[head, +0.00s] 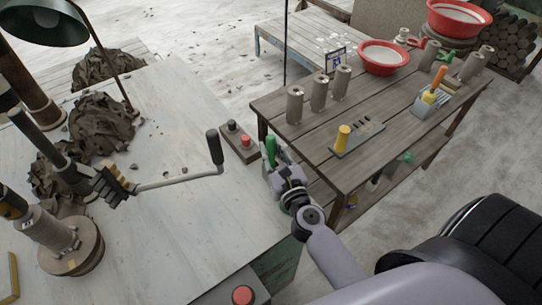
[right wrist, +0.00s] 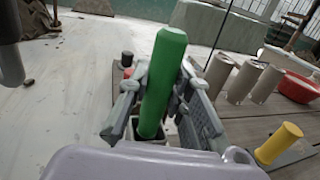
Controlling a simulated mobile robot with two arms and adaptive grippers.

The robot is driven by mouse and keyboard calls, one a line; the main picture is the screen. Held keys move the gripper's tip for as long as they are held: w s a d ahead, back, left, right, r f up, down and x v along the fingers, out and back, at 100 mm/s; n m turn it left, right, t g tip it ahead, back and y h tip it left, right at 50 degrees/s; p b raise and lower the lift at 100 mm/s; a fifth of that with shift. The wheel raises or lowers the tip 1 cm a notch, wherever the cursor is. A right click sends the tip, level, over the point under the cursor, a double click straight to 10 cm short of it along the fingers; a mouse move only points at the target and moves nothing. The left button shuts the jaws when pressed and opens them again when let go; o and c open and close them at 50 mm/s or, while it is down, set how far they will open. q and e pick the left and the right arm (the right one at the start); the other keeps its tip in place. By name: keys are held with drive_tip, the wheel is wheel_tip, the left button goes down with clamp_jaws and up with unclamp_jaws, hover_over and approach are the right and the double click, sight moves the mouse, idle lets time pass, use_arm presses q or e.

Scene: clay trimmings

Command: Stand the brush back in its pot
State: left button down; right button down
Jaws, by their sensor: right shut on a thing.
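The brush shows as a thick green handle (right wrist: 162,85), standing nearly upright and leaning a little. My right gripper (right wrist: 155,95) is shut on it, one finger on each side. In the head view the green handle (head: 270,150) rises above my right gripper (head: 279,172), in front of the wooden table's near left corner. A grey square-rimmed shape (right wrist: 133,128), perhaps the pot, shows below the fingers in the right wrist view. The brush's lower end is hidden, so I cannot tell whether it is inside. My left gripper is not in view.
The slatted table (head: 350,107) holds several clay cylinders (head: 319,92), a yellow-handled tool (head: 342,138) on a plate and a red basin (head: 384,57). A box with a red button (head: 246,141) and a crank handle (head: 214,147) stand close left of my right gripper.

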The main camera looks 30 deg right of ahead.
drive_tip(key=shift+f, duration=0.3)
drive_tip(key=c, duration=1.5)
unclamp_jaws()
drive_tip(key=shift+o, duration=0.2)
drive_tip(key=shift+r, duration=0.2)
drive_tip(key=s+b, duration=0.1)
drive_tip(key=s, duration=0.2)
drive_tip(key=s+a+b, duration=0.1)
drive_tip(key=s+b, duration=0.1)
drive_tip(key=s, duration=0.2)
drive_tip(key=s+b, duration=0.2)
drive_tip(key=s, duration=0.2)
drive_tip(key=shift+a+f, duration=0.2)
drive_tip(key=shift+f, duration=0.15)
drive_tip(key=shift+s+r, duration=0.2)
drive_tip(key=shift+s, duration=0.3)
